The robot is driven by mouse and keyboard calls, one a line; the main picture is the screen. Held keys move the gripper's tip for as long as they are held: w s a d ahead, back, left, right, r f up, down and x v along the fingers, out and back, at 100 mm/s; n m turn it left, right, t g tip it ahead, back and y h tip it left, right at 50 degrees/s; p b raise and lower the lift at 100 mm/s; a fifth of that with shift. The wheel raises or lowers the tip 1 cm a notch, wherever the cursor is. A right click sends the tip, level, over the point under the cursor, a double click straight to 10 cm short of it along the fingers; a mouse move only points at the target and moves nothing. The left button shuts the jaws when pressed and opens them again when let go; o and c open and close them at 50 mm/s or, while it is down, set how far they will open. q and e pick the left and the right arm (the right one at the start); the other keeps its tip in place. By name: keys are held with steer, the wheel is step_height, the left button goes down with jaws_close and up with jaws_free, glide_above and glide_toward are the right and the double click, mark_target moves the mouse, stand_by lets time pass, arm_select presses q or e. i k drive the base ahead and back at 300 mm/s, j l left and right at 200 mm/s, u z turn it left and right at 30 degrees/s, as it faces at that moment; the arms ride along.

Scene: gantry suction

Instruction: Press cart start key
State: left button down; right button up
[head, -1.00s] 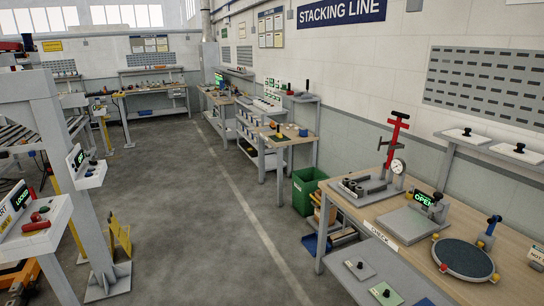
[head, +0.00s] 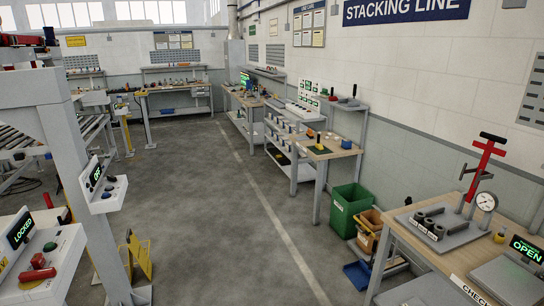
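A sloped white control box (head: 78,240) stands at the lower left edge of the head view. Its display (head: 20,229) reads LOCKED in green. A green button (head: 50,247), a red knob (head: 38,261) and a red handle-like part (head: 38,274) sit on its face. A second white box (head: 104,203) is fixed to a grey post, with a small lit display (head: 95,177) that seems to read OFF and dark and green knobs. I cannot tell which control is the cart start key. Neither of my grippers is in view.
A grey gantry post (head: 85,200) and a yellow stand (head: 138,265) are at the left. A wooden bench (head: 415,255) with a red press (head: 482,165) is at the right. A green bin (head: 350,208) stands beyond it. The grey floor aisle (head: 205,220) between is clear.

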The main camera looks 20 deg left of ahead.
mark_target(49, 246)
steer(key=j+u, duration=0.1)
steer(key=j, duration=1.25)
steer(key=k+j, duration=0.15)
steer(key=j, duration=0.2)
steer(key=k+j, duration=0.1)
steer(key=j, duration=0.2)
